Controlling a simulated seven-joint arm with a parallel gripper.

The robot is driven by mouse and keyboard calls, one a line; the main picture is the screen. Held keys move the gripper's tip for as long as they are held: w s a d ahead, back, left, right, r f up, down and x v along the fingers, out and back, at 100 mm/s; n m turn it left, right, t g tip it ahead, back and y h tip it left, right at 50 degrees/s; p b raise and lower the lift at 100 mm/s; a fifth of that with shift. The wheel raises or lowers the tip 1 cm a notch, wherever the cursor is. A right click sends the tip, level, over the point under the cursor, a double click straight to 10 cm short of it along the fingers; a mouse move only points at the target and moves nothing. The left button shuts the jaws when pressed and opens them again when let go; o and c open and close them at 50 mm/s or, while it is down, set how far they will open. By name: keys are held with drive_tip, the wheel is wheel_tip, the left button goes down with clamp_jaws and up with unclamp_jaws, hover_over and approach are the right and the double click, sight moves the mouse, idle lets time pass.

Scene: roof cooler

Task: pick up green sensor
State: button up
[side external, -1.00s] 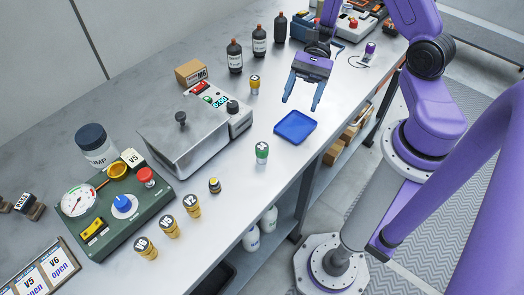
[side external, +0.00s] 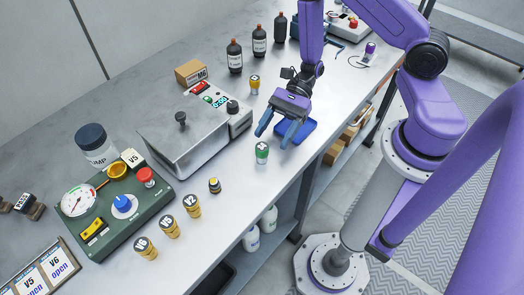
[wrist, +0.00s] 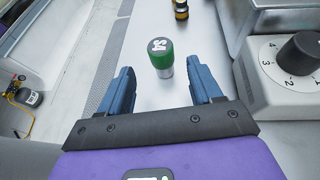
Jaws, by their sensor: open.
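The green sensor (side external: 262,152) is a small upright cylinder with a green top and a silvery lower part, standing on the grey bench near its front edge. In the wrist view the green sensor (wrist: 161,57) stands just beyond the fingertips, roughly midway between them. My gripper (side external: 277,138) is open and empty, tilted down above and just behind the sensor in the side view. Its two blue fingers also show in the wrist view (wrist: 161,84), apart from the sensor.
A metal bath with a dial (side external: 185,138) stands to the left. Bare bench surrounds the green sensor.

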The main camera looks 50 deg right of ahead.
sight(266, 144)
drive_tip(key=shift+x, duration=2.85)
drive_tip(key=shift+w+r, duration=0.15)
drive_tip(key=c, duration=1.1)
drive_tip(key=shift+r, duration=0.15)
